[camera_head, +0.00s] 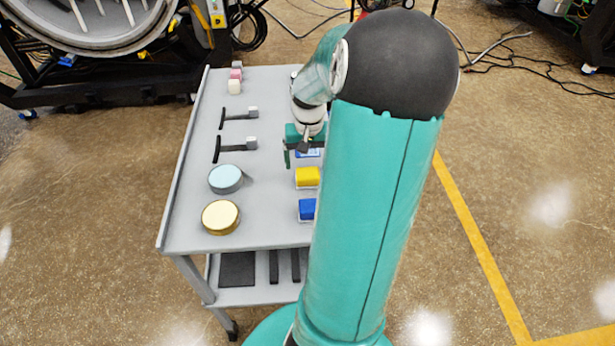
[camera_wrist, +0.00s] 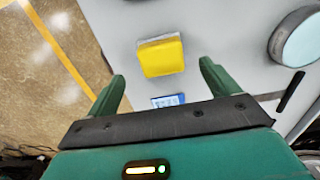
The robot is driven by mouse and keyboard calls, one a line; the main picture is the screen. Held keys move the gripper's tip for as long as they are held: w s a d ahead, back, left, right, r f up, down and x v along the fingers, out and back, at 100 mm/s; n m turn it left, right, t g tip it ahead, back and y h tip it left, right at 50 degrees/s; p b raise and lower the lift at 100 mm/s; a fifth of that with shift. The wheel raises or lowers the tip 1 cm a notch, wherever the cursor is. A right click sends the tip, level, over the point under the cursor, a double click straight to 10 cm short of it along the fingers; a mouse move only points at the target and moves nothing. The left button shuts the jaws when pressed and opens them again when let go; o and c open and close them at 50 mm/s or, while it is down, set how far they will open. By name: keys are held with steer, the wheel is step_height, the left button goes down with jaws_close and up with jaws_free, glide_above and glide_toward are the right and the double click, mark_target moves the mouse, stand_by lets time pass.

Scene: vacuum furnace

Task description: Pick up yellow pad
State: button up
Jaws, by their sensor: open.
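The yellow pad (camera_head: 307,176) lies on the grey cart top, just left of my arm in the head view. It sits on a thin white base. In the wrist view the yellow pad (camera_wrist: 161,56) is ahead of the fingertips, between their lines. My gripper (camera_wrist: 160,80) is open and empty, with its two green fingers apart. In the head view my gripper (camera_head: 302,152) hangs over the cart, just beyond the pad, and partly covers a blue and white item behind it.
The cart top (camera_head: 265,190) also holds a blue pad (camera_head: 307,209), a gold round tin (camera_head: 220,217), a light blue round tin (camera_head: 225,179), two black-handled tools (camera_head: 235,148) and small blocks (camera_head: 235,86). My arm hides the cart's right side. A furnace (camera_head: 90,25) stands behind.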

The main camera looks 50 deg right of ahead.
mark_target(308, 172)
step_height(308, 172, down, 6)
steer(key=shift+w+a+r, duration=0.1)
steer(key=shift+c, duration=0.2)
steer(key=c, duration=1)
